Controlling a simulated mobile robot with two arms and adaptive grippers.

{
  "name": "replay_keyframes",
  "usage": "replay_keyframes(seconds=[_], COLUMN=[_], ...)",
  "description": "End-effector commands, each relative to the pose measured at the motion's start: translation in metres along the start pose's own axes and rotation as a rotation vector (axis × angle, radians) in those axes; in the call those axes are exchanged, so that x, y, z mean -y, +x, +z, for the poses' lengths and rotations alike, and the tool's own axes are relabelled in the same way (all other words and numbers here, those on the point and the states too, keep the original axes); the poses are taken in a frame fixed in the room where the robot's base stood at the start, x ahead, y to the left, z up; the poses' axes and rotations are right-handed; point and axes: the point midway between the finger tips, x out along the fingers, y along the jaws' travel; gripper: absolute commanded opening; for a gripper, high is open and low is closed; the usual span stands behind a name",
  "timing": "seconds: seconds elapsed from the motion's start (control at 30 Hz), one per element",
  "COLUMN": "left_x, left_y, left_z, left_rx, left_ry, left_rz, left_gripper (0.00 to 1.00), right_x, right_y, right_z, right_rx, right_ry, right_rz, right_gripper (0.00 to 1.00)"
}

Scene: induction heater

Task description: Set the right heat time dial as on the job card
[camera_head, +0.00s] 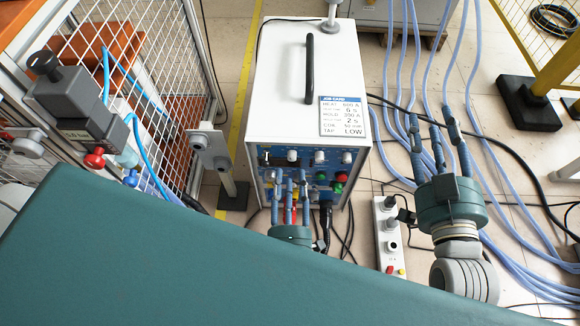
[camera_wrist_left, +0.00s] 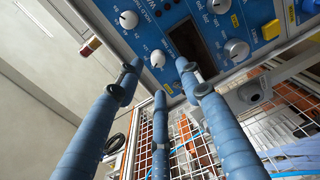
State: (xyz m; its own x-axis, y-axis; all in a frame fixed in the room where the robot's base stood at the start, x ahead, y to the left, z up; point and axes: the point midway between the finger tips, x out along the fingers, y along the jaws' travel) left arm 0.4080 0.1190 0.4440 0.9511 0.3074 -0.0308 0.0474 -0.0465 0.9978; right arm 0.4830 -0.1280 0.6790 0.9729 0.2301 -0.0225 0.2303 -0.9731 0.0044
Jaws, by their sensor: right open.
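The white induction heater (camera_head: 270,60) stands on the floor with a blue front panel of white dials. The job card (camera_head: 342,117) on its top reads HEAT 600 A, 6 s, HOLD 300 A, 2 s, TAP LOW; smaller lines are hard to read. My left gripper (camera_head: 290,180) is in front of the panel, fingers towards it. In the left wrist view its spread fingertips (camera_wrist_left: 158,75) surround the view of a white dial (camera_wrist_left: 158,58); contact is not clear. I cannot tell which dial is the heat time dial. My right gripper (camera_head: 440,135) is open and empty, right of the heater.
A power strip (camera_head: 388,235) and black cables lie on the floor right of the heater. Blue hoses (camera_head: 492,150) run across the floor there. A wire mesh fence (camera_head: 165,50) stands at left. A green and a red button (camera_head: 338,187) sit on the panel's right.

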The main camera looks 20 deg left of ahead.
Motion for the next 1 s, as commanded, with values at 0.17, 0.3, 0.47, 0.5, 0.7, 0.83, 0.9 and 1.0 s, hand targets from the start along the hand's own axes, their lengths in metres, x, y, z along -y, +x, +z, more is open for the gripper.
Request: replay_keyframes(seconds=[0.17, 0.3, 0.47, 0.5, 0.7, 0.83, 0.9, 1.0], left_x=[0.001, 0.001, 0.0, 0.0, 0.0, 0.0, 0.0, 0.0], left_y=[-0.038, -0.057, -0.067, -0.067, -0.067, -0.067, -0.067, -0.067], left_z=[-0.001, -0.002, -0.002, -0.002, -0.002, -0.002, -0.002, -0.002], left_rx=[-0.001, -0.003, -0.003, -0.003, -0.003, -0.003, -0.003, -0.003], left_ry=[0.001, 0.002, 0.001, 0.001, 0.0, 0.0, 0.0, 0.001], left_rz=[-0.004, -0.002, 0.0, 0.0, 0.0, 0.0, 0.0, 0.0], left_gripper=[0.37, 0.37, 0.37, 0.37, 0.37, 0.37, 0.37, 0.37], right_x=[0.0, 0.0, 0.0, 0.0, 0.0, 0.0, 0.0, 0.0], right_y=[0.0, 0.0, 0.0, 0.0, 0.0, 0.0, 0.0, 0.0], right_z=[-0.001, -0.001, -0.001, -0.001, -0.001, -0.001, -0.001, -0.001], right_rx=[-0.002, -0.002, -0.002, -0.002, -0.002, -0.002, -0.002, -0.003], right_ry=[0.001, 0.001, 0.001, 0.001, 0.001, 0.001, 0.001, 0.001], right_rz=[0.0, 0.0, 0.0, 0.0, 0.0, 0.0, 0.0, 0.0], right_gripper=[0.4, 0.4, 0.4, 0.4, 0.4, 0.4, 0.4, 0.4])
